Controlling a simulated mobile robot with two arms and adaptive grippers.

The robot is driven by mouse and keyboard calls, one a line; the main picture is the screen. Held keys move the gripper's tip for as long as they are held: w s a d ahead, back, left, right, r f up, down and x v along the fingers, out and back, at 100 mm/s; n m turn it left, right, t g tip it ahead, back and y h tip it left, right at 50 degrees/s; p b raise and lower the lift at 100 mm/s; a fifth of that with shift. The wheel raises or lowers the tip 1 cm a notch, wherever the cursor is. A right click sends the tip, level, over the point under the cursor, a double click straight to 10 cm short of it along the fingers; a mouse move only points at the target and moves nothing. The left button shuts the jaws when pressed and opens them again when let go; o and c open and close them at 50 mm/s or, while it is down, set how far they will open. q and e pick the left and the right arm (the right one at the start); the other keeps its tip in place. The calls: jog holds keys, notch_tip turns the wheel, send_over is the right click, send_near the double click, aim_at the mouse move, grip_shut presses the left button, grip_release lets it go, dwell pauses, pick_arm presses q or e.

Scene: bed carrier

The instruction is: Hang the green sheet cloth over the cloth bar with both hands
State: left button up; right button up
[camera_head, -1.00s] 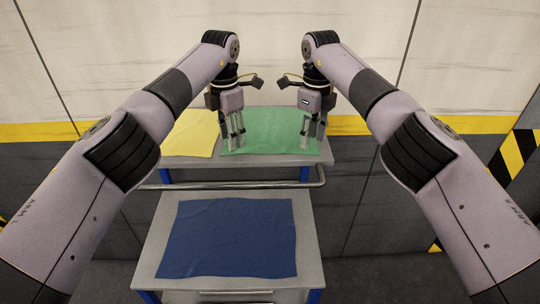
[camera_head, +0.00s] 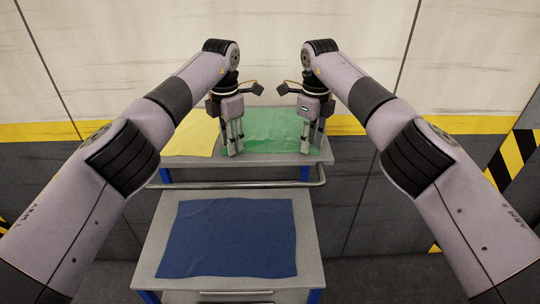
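The green sheet cloth (camera_head: 268,132) lies on the upper shelf of the cart, with light creases across it. My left gripper (camera_head: 235,150) points down at the cloth's left front part, its fingertips at the cloth. My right gripper (camera_head: 304,148) points down at the cloth's right front part, also at cloth level. The fingers of each look close together, but I cannot tell whether cloth is pinched between them. A metal bar (camera_head: 250,185) runs along the front below the upper shelf, with no cloth over it.
A yellow cloth (camera_head: 190,137) lies left of the green one on the upper shelf (camera_head: 270,160). A blue cloth (camera_head: 228,238) covers most of the lower, nearer shelf (camera_head: 307,240). A wall stands close behind the cart.

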pick_arm(q)
jog(key=shift+f, duration=0.15)
grip_shut()
pick_arm(e)
jog(key=shift+f, duration=0.15)
grip_shut()
pick_arm(q)
jog(key=shift+a, duration=0.1)
pick_arm(e)
jog(key=shift+d, duration=0.1)
dwell(0.9)
dwell(0.8)
